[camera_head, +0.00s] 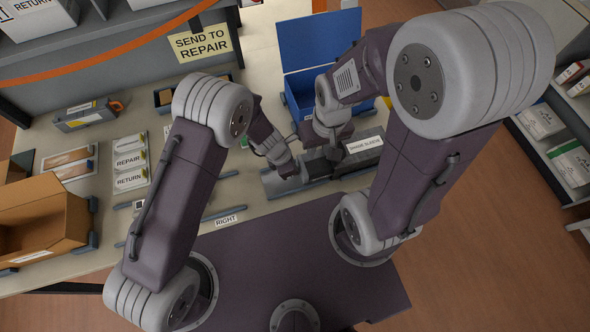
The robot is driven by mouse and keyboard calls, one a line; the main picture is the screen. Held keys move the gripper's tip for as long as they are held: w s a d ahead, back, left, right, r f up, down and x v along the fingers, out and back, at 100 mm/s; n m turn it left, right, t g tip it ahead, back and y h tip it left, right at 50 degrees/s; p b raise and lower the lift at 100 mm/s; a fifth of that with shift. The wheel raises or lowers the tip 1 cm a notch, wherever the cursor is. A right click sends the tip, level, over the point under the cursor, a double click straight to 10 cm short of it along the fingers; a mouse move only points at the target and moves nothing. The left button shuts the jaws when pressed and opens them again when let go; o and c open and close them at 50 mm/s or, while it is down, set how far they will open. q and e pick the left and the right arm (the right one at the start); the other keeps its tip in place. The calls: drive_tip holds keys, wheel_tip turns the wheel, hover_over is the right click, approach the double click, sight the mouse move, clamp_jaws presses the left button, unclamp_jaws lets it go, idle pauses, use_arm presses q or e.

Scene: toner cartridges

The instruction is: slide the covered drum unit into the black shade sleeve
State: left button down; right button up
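The black shade sleeve (363,158) lies at the right of a grey tray-like holder on the table, its white label facing up. A dark grey block, which looks like the covered drum unit (316,166), lies just left of the sleeve, roughly in line with it. I cannot tell whether its end is inside the sleeve. My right gripper (335,147) points down over the place where block and sleeve meet; its fingertips are small and partly hidden. My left gripper (293,174) is low at the block's left end. I cannot make out either gripper's opening.
An open blue box (320,42) stands behind the sleeve. An open cardboard box (40,222) is at the left edge, with label cards (131,162) and a grey device (88,115) nearby. A "RIGHT" label (226,221) lies near the front edge. Shelves (560,140) stand at the right.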

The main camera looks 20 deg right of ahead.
sight(319, 160)
use_arm(q)
drive_tip(key=shift+d+r+p, duration=0.15)
drive_tip(key=shift+d+p, duration=1.15)
drive_tip(key=shift+p, duration=0.2)
drive_tip(key=shift+d+p, duration=1.4)
drive_tip(key=shift+p, duration=0.85)
drive_tip(key=shift+d+p, duration=1.2)
drive_tip(key=shift+d, duration=0.15)
drive_tip(key=shift+d+b, duration=0.35)
drive_tip(key=shift+b, duration=0.05)
